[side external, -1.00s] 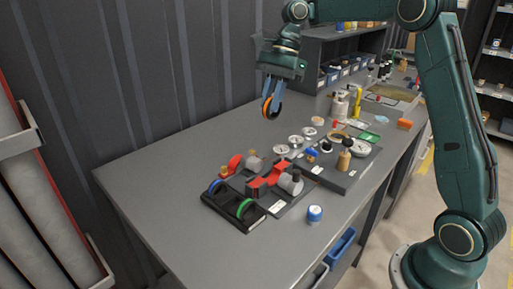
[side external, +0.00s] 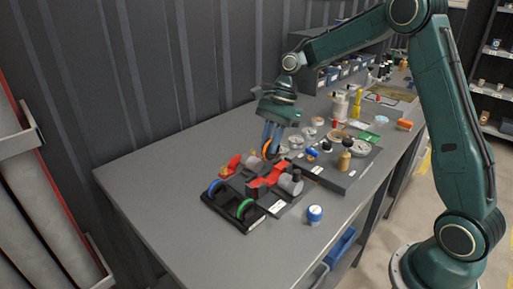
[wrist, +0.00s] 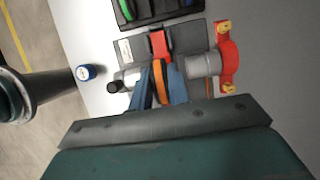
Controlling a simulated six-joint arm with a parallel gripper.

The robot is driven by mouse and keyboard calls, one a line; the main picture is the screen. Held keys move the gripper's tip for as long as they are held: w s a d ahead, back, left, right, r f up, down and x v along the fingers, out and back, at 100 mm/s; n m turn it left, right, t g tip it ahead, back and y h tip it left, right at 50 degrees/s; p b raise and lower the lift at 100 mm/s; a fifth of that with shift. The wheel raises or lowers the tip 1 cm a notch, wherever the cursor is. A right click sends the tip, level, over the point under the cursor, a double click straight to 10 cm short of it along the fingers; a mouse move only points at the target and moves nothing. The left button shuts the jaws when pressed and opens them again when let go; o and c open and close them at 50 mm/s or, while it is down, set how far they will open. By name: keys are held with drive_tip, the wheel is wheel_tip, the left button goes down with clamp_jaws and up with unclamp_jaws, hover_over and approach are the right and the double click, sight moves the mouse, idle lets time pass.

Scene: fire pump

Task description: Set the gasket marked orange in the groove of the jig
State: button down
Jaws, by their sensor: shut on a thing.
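My gripper (side external: 273,145) is shut on the orange-marked gasket (side external: 266,149), a thin ring held on edge between two blue fingers. In the wrist view the gasket (wrist: 161,84) shows edge-on between the fingers. What appears to be the jig is a grey plate (wrist: 131,49) with a red block (wrist: 160,43) and grey cylinders (wrist: 204,65). In the side view its red block (side external: 268,176) is just below and in front of my gripper. The gasket appears above or behind the jig; contact cannot be told. I cannot make out the groove.
A black rack (side external: 238,221) at the front holds a blue ring (side external: 214,187) and a green ring (side external: 245,208). A blue-capped jar (side external: 314,215) stands to the right. A grey board with bottles (side external: 347,171) lies behind it. The bench's left part is clear.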

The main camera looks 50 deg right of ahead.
drive_tip(key=shift+f, duration=1.75)
drive_tip(key=shift+f, duration=2.15)
drive_tip(key=c, duration=1.3)
unclamp_jaws()
drive_tip(key=shift+f, duration=0.1)
drive_tip(key=shift+c, duration=0.2)
drive_tip(key=v, duration=1.2)
